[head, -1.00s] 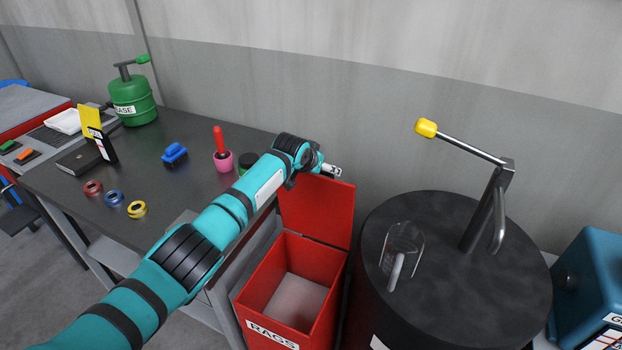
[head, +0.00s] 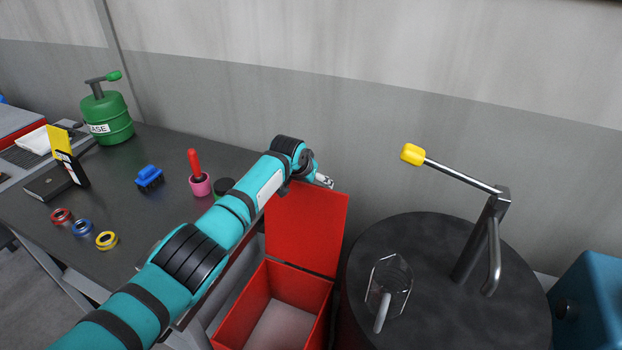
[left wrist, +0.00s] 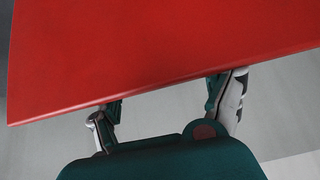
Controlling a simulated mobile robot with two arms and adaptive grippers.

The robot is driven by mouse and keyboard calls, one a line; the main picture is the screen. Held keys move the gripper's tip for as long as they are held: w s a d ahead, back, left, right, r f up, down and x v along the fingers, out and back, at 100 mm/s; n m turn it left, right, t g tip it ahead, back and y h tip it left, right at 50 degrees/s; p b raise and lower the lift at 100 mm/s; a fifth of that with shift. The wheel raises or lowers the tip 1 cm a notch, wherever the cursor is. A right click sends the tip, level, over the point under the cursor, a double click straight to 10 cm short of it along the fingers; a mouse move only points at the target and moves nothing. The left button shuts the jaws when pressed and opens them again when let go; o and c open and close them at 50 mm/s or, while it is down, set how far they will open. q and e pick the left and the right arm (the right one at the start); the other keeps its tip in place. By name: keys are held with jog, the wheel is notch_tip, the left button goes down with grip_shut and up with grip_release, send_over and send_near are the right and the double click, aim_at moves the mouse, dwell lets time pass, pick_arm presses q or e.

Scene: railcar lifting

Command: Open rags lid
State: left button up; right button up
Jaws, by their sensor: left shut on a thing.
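The red rags lid (head: 305,232) stands upright at the back of the red rags bin (head: 246,312), whose mouth is uncovered. The bin's inside shows a pale bottom. My left gripper (head: 325,181) is at the lid's top edge, with the arm reaching across from the left. In the left wrist view the lid (left wrist: 160,50) fills the upper part, and the fingers of my left gripper (left wrist: 168,108) go behind its edge; the fingertips are hidden by the lid. The gripper is shut on the lid. My right gripper is not in view.
A dark drum (head: 430,300) with a yellow-tipped lever (head: 413,154) and a clear cup (head: 388,285) stands right of the bin.

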pick_arm(q)
jog(key=shift+s+f, duration=0.3)
jog(key=shift+f, duration=0.25)
jog(key=shift+s+f, duration=0.25)
jog(key=shift+f, duration=0.3)
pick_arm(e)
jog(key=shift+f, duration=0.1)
pick_arm(q)
jog(key=o, duration=1.3)
jog(key=shift+o, duration=1.2)
jog(key=shift+d+g, duration=0.1)
jog(key=shift+g, duration=0.2)
jog(key=w+r+v, duration=0.1)
jog(key=v, duration=1.2)
jog(key=shift+d, duration=0.3)
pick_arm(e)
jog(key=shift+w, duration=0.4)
pick_arm(q)
jog(key=shift+f, duration=0.1)
